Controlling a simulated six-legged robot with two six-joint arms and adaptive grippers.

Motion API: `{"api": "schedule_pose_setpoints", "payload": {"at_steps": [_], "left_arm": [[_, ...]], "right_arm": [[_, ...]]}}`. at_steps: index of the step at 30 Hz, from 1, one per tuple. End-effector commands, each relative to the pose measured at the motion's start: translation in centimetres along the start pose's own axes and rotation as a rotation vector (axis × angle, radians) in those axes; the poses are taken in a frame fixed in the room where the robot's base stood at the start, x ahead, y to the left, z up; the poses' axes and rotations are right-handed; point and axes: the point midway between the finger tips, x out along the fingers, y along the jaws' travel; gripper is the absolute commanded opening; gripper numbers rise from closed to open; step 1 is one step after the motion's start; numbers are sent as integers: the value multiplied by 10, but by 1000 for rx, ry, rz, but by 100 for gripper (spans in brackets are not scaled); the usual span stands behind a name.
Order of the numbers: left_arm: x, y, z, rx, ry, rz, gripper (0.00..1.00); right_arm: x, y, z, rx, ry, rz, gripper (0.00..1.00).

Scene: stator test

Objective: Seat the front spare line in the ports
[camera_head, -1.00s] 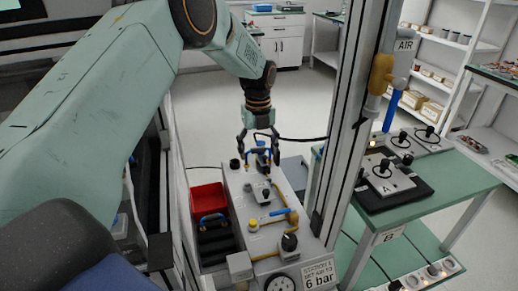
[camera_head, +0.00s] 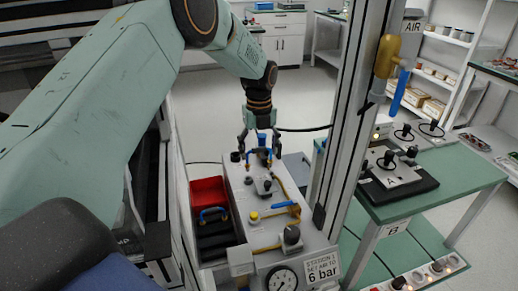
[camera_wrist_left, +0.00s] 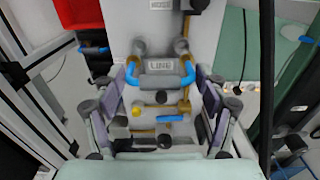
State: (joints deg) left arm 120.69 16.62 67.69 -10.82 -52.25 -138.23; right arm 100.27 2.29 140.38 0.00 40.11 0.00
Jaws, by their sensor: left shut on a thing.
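My left gripper (camera_head: 260,147) is shut on a U-shaped blue line over the far part of the grey test station (camera_head: 239,203). The blue line (camera_head: 262,157) shows between the fingers. In the left wrist view the line (camera_wrist_left: 189,72) bends around both sides of a LINE label, and my left gripper (camera_wrist_left: 160,82) has a finger at each side. The line's ends are close to two round grey fittings (camera_wrist_left: 140,47); I cannot tell whether they are inserted. Another blue line (camera_head: 213,212) lies by the red bin (camera_head: 206,189). My right gripper is not in view.
A metal upright (camera_head: 340,120) stands close at the right. Beyond it is a green table (camera_head: 440,190) with devices.

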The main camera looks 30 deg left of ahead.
Motion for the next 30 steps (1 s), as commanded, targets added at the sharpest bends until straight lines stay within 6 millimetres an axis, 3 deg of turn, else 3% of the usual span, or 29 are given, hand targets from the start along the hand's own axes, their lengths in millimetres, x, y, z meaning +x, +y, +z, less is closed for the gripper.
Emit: {"api": "schedule_pose_setpoints", "payload": {"at_steps": [30], "left_arm": [[16, -2, 1, 0, 0, 0, 44]], "right_arm": [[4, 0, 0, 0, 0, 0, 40]]}}
